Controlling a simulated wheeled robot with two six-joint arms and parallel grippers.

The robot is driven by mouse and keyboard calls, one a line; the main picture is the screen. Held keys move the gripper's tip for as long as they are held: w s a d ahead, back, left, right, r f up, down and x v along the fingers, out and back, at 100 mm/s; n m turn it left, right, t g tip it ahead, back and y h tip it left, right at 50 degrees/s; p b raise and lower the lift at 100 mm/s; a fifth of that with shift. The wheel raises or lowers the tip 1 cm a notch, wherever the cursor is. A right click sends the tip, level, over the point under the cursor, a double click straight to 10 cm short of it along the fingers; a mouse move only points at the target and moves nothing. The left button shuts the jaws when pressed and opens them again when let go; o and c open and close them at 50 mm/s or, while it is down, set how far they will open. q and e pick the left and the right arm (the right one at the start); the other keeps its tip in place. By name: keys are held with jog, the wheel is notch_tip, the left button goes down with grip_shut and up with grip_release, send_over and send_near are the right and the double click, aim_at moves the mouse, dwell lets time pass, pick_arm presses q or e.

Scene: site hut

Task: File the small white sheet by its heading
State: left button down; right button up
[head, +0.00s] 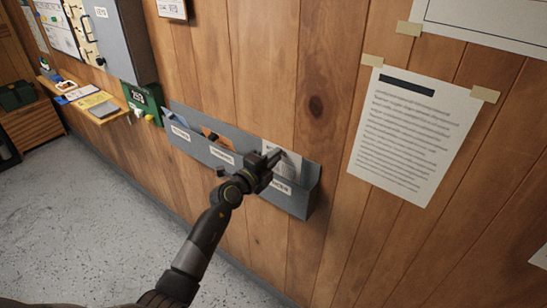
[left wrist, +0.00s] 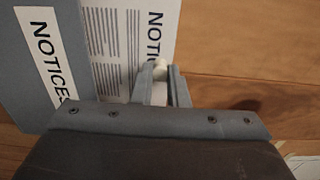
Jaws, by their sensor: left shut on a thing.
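The small white sheet (head: 291,160) shows a heading starting "NOTI" and grey lines of text in the left wrist view (left wrist: 112,50). My left gripper (head: 274,157) is shut on its top edge, by the heading; its fingers also show in the left wrist view (left wrist: 161,85). A grey wall rack (head: 300,201) has labelled pockets in a row. The sheet is at the rightmost pocket, whose label (left wrist: 52,60) reads "NOTICES". Its lower part appears to be behind that pocket's front; how deep it sits I cannot tell. My right gripper is not in view.
Orange paper (head: 216,138) stands in the middle pocket. A large taped notice (head: 412,135) hangs on the wood wall to the right. A green box (head: 144,101), a small shelf (head: 108,113) and a grey cabinet (head: 122,40) are to the left. The floor below is clear.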

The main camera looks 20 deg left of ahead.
pick_arm(q)
jog(key=c, duration=1.3)
grip_release()
jog(key=shift+c, duration=0.2)
jog(key=p+v, duration=0.1)
jog(key=v, duration=1.6)
jog(key=shift+s, duration=0.2)
